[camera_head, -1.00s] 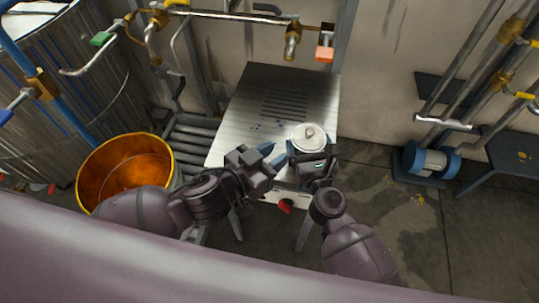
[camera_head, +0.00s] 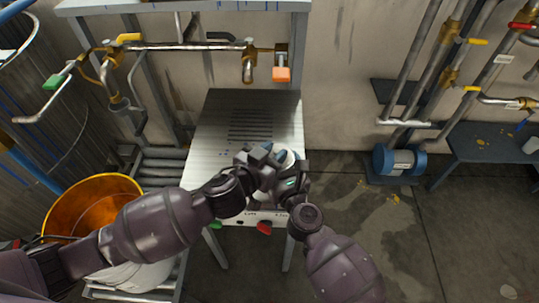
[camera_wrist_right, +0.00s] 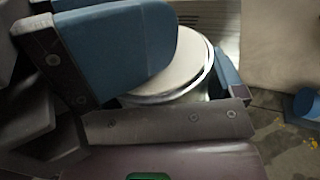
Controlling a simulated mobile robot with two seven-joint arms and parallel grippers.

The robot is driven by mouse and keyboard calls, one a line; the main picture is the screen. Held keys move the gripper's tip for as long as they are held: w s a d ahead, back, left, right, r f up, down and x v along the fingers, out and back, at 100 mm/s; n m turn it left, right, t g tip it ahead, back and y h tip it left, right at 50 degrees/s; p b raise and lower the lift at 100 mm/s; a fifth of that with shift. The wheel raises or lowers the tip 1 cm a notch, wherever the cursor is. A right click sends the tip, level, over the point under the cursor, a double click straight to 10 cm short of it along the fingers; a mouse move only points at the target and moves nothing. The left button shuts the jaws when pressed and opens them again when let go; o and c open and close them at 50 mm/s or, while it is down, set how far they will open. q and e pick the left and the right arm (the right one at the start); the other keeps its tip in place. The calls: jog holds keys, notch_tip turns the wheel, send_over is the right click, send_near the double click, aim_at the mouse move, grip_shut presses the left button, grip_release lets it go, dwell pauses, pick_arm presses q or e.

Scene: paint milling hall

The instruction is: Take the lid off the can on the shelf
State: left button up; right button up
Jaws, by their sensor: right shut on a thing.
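The can (camera_wrist_right: 170,97) stands on the metal shelf (camera_head: 213,140), near its front right. It has a bright metal rim and a pale round top, the lid (camera_wrist_right: 182,75). In the head view only a little of the lid (camera_head: 287,157) shows behind the grippers. My right gripper (camera_head: 290,178) is shut on the can from the front. My left gripper (camera_head: 262,156) is at the can's left side, close to the lid. Its jaws overlap the can, and I cannot tell whether they touch the lid. The lid's knob is hidden.
Pipes with valves (camera_head: 249,70) run behind the shelf. An orange-lined drum (camera_head: 85,205) stands at the left. A blue motor (camera_head: 398,160) and a dark bench (camera_head: 490,145) stand at the right. The shelf's back half is clear.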

pick_arm(q)
grip_shut()
jog(key=shift+r, duration=0.25)
dwell(1.0)
jog(key=shift+r, duration=0.4)
jog(key=shift+r, duration=0.3)
jog(key=shift+r, duration=0.25)
jog(key=shift+r, duration=2)
